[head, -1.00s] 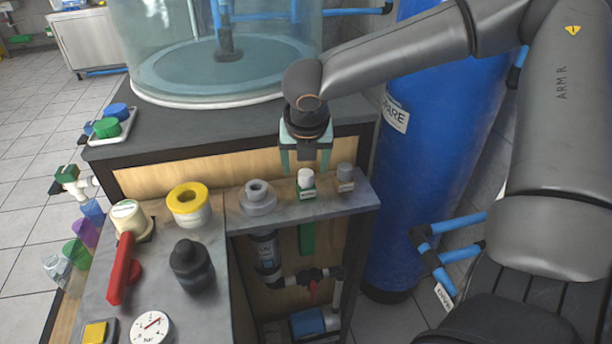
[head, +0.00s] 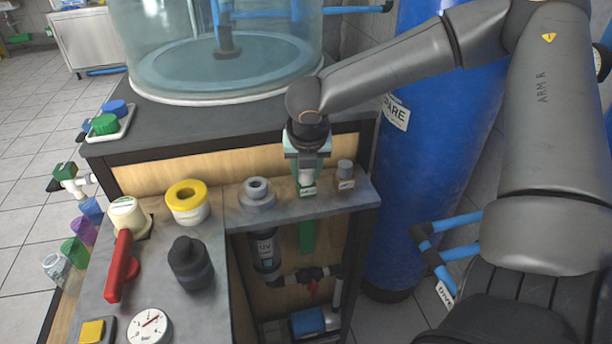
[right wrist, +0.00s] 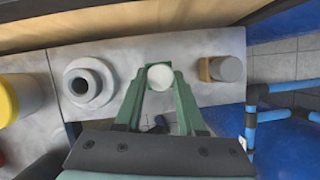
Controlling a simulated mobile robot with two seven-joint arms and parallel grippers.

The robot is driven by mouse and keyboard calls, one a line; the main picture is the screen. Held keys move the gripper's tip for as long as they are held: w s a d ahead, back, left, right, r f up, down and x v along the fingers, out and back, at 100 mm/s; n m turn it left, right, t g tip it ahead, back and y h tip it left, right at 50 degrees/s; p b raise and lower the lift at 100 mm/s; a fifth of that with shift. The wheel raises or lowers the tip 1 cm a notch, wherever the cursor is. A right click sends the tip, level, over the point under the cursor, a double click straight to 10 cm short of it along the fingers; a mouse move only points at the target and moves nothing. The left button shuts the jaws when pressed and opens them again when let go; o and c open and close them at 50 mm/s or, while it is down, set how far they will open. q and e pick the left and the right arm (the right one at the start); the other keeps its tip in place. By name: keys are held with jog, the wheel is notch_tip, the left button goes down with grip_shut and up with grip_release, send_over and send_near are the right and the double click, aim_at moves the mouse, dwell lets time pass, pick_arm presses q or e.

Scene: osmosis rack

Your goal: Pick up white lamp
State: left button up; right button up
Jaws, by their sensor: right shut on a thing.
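The white lamp (head: 307,178) stands upright in a small green base on the grey shelf (head: 278,211). In the right wrist view, its round white top (right wrist: 160,77) lies between the green fingers of my right gripper (right wrist: 158,85). In the head view, my right gripper (head: 307,170) reaches down over the lamp from above and is shut on it. The gripper hides much of the lamp's upper part. My left gripper is in neither current view.
A grey lamp (head: 345,170) stands close to the right and a grey ringed fitting (head: 257,190) to the left. A blue tank (head: 440,150) rises at right.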

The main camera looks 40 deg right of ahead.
jog(key=shift+c, duration=1.4)
jog(key=shift+r, duration=0.1)
pick_arm(q)
jog(key=r+p, duration=0.5)
jog(key=p, duration=0.1)
jog(key=shift+s+a+r, duration=0.1)
jog(key=shift+a+r, duration=0.1)
jog(key=shift+r, duration=0.2)
pick_arm(e)
notch_tip(320, 180, up, 28)
